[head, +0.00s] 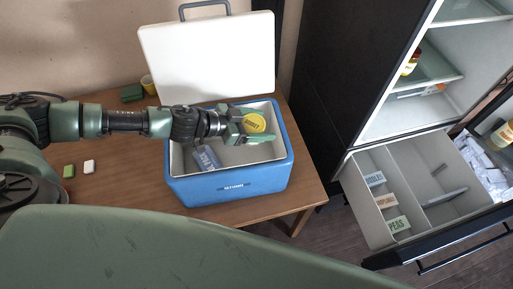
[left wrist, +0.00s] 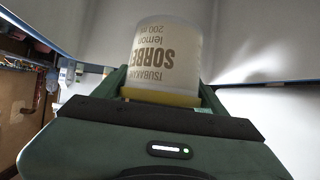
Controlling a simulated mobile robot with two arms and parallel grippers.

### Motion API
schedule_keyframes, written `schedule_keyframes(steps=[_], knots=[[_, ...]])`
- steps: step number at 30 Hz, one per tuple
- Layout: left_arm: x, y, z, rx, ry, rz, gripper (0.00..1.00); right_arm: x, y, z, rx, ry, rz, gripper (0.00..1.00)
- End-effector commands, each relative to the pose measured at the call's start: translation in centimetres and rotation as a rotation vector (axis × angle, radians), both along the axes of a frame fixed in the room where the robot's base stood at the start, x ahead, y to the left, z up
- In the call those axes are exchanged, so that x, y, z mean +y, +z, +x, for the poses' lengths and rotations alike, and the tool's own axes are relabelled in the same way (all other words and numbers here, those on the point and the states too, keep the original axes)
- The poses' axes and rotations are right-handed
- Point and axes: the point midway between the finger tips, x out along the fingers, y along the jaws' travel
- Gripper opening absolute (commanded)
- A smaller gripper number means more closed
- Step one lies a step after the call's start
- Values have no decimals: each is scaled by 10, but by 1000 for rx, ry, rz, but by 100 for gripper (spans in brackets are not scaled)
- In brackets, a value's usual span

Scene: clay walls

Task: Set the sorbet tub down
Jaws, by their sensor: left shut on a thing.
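The sorbet tub (head: 254,122) shows its yellow lid in the head view. In the left wrist view the white tub (left wrist: 165,52) fills the upper middle, its lettering upside down. My left gripper (head: 258,127) is shut on it, with a finger on either side. Tub and gripper are at the opening of the blue cool box (head: 231,187), toward its right part. I cannot tell whether the tub touches the floor of the box. My right gripper is not in view.
A blue-grey packet (head: 207,158) lies in the cool box's left part. The white lid (head: 207,55) stands open behind. An open freezer drawer (head: 405,185) with labelled boxes is at right.

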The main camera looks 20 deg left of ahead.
Motion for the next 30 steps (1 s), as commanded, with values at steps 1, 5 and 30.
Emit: schedule_keyframes(steps=[1, 5, 30], knots=[[-1, -21, -2, 7, 1, -2, 22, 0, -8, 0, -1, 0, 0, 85], [-1, -52, -1, 5, 2, -3, 22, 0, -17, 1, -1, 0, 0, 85], [0, -120, 1, -1, 0, -1, 22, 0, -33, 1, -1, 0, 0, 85]])
